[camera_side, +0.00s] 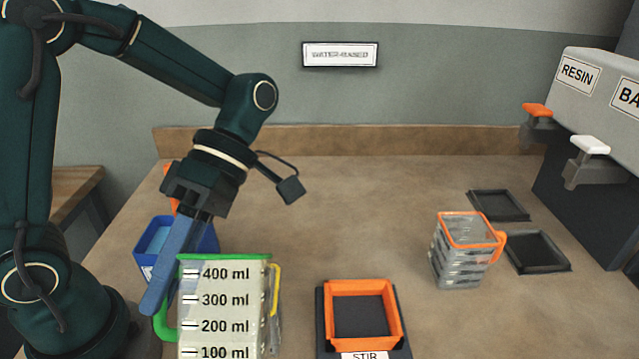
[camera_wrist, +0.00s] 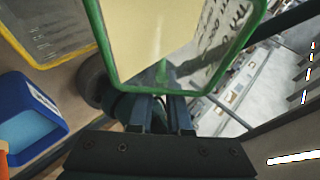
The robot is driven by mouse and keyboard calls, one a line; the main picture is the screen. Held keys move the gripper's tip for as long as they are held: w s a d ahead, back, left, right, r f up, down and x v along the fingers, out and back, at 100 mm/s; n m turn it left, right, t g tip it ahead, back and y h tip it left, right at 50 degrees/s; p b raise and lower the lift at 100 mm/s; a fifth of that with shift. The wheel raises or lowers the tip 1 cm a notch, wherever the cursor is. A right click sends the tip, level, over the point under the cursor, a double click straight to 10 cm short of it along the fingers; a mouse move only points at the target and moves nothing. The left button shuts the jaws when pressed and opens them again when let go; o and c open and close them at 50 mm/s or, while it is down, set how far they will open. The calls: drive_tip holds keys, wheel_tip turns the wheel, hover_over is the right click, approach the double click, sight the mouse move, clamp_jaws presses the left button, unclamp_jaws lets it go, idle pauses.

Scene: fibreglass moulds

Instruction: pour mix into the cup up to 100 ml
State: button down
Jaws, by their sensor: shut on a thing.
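A clear jug with a green rim (camera_side: 225,300) and black marks from 100 to 400 ml stands large at the lower left in the side view. My gripper (camera_side: 154,303) is shut on its green handle (camera_side: 165,325), left of the body. In the wrist view the jug's green rim (camera_wrist: 110,60) is close ahead of my gripper (camera_wrist: 160,112), with a pale cream surface inside; its level against the marks is unclear. The jug's bottom is out of frame. A clear cup with an orange rim and handle (camera_side: 462,252) stands upright at the right, apart from my gripper.
A black stir station with an orange frame (camera_side: 363,300) lies right of the jug. A blue container (camera_side: 155,255) is behind it, and a yellow-rimmed container (camera_side: 275,295) is partly hidden. Two black trays (camera_side: 538,252) lie below the RESIN dispenser (camera_side: 590,80). The middle bench is clear.

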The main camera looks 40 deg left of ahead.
drive_tip(key=shift+w+a+f+m+g+h, duration=0.1)
drive_tip(key=shift+f+m+g+h, duration=0.2)
drive_tip(key=shift+f+g+h, duration=0.6)
drive_tip(key=shift+r, duration=0.3)
idle(2.4)
drive_tip(key=t+y, duration=0.1)
drive_tip(key=t, duration=0.1)
drive_tip(key=r+n+t+y, duration=0.1)
drive_tip(key=t+y, duration=0.1)
drive_tip(key=shift+y, duration=0.3)
drive_tip(key=r, duration=0.1)
drive_tip(key=r+t, duration=0.1)
drive_tip(key=r+y, duration=0.1)
drive_tip(key=shift+s+d+r+n+t, duration=0.2)
drive_tip(key=shift+d+r+n+t, duration=0.1)
drive_tip(key=shift+r, duration=0.05)
drive_tip(key=shift+r+y, duration=0.25)
drive_tip(key=shift+y, duration=0.15)
drive_tip(key=t+y, duration=0.1)
drive_tip(key=f+n+t+y, duration=0.1)
drive_tip(key=t, duration=0.1)
drive_tip(key=shift+a+f, duration=0.1)
drive_tip(key=shift+f, duration=0.15)
